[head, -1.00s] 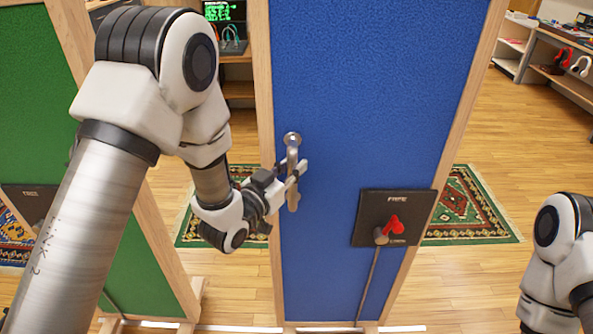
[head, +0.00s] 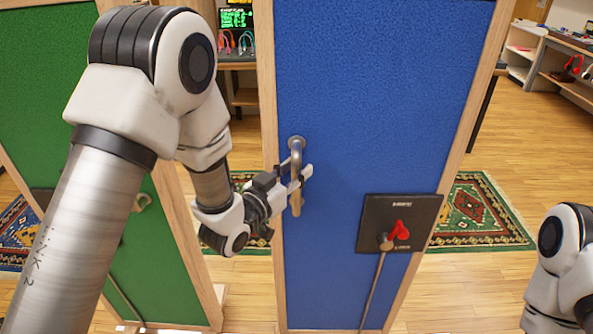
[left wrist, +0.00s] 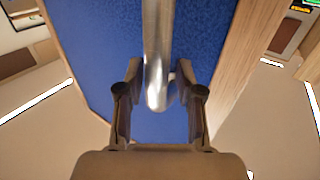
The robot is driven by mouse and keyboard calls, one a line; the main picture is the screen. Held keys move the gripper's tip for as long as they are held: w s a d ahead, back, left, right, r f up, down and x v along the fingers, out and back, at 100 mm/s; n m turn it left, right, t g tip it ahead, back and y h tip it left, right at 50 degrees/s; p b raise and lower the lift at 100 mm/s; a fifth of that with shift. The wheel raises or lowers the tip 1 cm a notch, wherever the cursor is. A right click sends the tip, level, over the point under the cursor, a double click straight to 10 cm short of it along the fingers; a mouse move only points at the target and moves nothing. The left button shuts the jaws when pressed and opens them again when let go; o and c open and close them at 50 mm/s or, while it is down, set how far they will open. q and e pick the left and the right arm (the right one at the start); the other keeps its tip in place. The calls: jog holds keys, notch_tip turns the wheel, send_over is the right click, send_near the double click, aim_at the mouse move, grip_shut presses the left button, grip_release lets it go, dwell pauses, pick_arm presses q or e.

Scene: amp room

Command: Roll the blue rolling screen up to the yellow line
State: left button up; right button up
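The blue rolling screen (head: 370,110) stands upright in front of me in a pale wooden frame. A metal bar handle (head: 296,160) is fixed near its left side. My left gripper (head: 297,183) is at the handle, its fingers on either side of the bar. The screen's foot is cut off by the frame's lower edge. I see no yellow line.
A black plate (head: 400,222) with a red lever (head: 399,230) is on the blue screen. A green screen (head: 60,100) stands close at the left. A patterned rug (head: 480,220) lies behind. Shelves (head: 560,65) stand at the back right; wooden floor is clear before them.

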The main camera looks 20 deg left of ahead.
pick_arm(q)
jog(key=shift+a, duration=0.15)
jog(key=shift+s, duration=0.15)
jog(key=v, duration=0.7)
jog(key=shift+s+a, duration=0.1)
jog(key=shift+a, duration=0.05)
